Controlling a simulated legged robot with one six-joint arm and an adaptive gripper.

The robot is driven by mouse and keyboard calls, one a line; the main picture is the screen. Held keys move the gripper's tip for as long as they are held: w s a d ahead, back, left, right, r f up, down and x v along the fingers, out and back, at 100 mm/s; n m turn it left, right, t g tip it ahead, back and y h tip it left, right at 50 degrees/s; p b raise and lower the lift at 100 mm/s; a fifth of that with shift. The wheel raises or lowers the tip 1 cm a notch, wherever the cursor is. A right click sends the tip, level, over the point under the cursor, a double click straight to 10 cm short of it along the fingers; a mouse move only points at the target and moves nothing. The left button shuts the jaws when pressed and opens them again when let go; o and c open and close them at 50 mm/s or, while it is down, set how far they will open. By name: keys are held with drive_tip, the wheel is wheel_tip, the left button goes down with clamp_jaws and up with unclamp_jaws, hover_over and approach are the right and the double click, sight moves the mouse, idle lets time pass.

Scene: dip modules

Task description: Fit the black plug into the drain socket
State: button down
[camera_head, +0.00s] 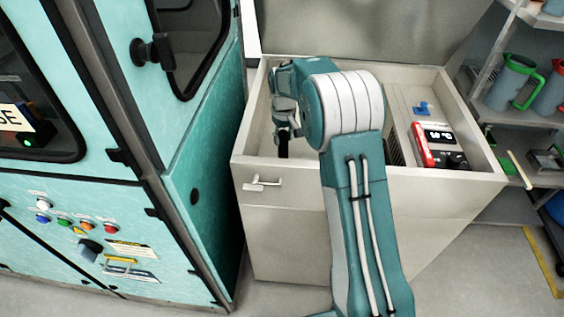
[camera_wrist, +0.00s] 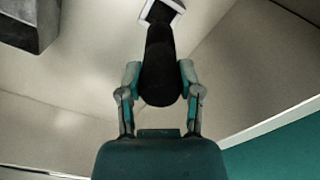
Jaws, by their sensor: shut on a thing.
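My gripper (camera_head: 283,126) is inside the left part of the pale open-topped tank, pointing down. In the wrist view my gripper (camera_wrist: 160,78) is shut, with a teal-and-grey finger on each side of the black plug (camera_wrist: 160,62). The plug also shows as a small dark piece (camera_head: 283,147) below the fingers in the head view. In the wrist view, the plug's far end meets or overlaps a small white-edged piece (camera_wrist: 148,10) at the top edge. I cannot tell whether this is the drain socket or whether they touch. No socket is clear in the head view.
A red-and-black unit with a display (camera_head: 439,135) and a blue piece (camera_head: 422,108) are at right. A teal cabinet (camera_head: 110,190) stands close at left.

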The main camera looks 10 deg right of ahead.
sight(283, 156)
wheel_tip(283, 156, down, 8)
drive_tip(key=shift+r, duration=0.1)
idle(0.4)
drive_tip(key=shift+c, duration=1.3)
unclamp_jaws()
